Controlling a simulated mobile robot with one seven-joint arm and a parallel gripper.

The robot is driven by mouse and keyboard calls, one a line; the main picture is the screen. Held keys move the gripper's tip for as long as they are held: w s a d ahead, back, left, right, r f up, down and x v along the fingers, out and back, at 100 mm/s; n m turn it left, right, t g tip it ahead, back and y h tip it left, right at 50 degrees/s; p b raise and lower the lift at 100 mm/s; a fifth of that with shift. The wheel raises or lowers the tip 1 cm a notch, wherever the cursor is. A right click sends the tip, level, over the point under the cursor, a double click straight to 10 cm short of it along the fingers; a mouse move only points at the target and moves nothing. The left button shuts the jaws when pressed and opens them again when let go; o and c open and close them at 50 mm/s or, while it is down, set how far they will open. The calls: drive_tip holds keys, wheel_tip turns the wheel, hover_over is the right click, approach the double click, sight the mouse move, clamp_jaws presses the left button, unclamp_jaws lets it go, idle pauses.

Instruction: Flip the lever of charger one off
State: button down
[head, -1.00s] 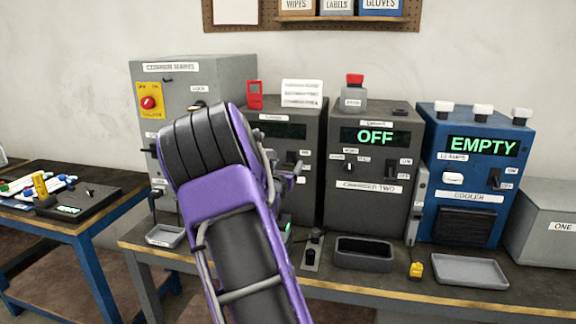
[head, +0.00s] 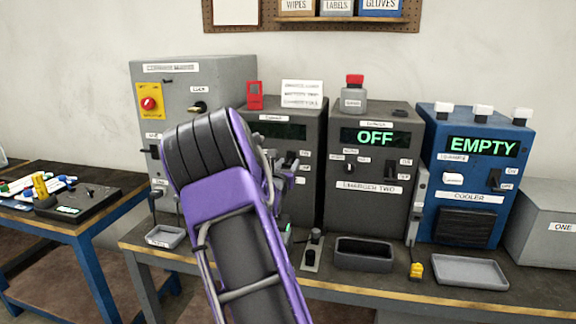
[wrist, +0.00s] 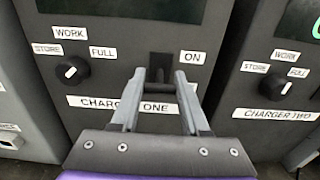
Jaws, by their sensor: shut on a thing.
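Charger one (head: 300,206) is the dark grey box behind my arm in the head view. Its screen (head: 283,131) is dark, with no lit word. In the wrist view its front (wrist: 115,82) carries the CHARGER ONE label, a black knob (wrist: 70,71) and a black lever (wrist: 161,63). An ON label is at the lever's right. My gripper (wrist: 158,78) has its two grey fingers at the lever's lower part, shut on it. The fingers hide some of the lever and part of the name label. In the head view my arm covers the charger's left side.
Charger two (head: 372,215) stands close on the right with OFF lit. The blue cooler (head: 465,215) beyond it reads EMPTY. A grey cabinet (head: 225,75) stands at the left. A dark tray (head: 363,262) and a small joystick-like part (head: 313,250) lie on the bench in front.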

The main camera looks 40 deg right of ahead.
drive_tip(key=f+h+b, duration=0.1)
drive_tip(key=b, duration=0.2)
drive_tip(key=shift+f+t, duration=0.25)
drive_tip(key=shift+t, duration=0.15)
drive_tip(key=shift+r+h, duration=0.2)
drive_tip(key=shift+h, duration=0.1)
drive_tip(key=shift+f+t+h+p, duration=0.3)
drive_tip(key=shift+t+h, duration=0.2)
drive_tip(key=shift+t, duration=0.4)
drive_tip(key=shift+c, duration=2)
unclamp_jaws()
drive_tip(key=v, duration=1.7)
drive_tip(key=shift+a+p, duration=0.15)
drive_tip(key=shift+p, duration=0.25)
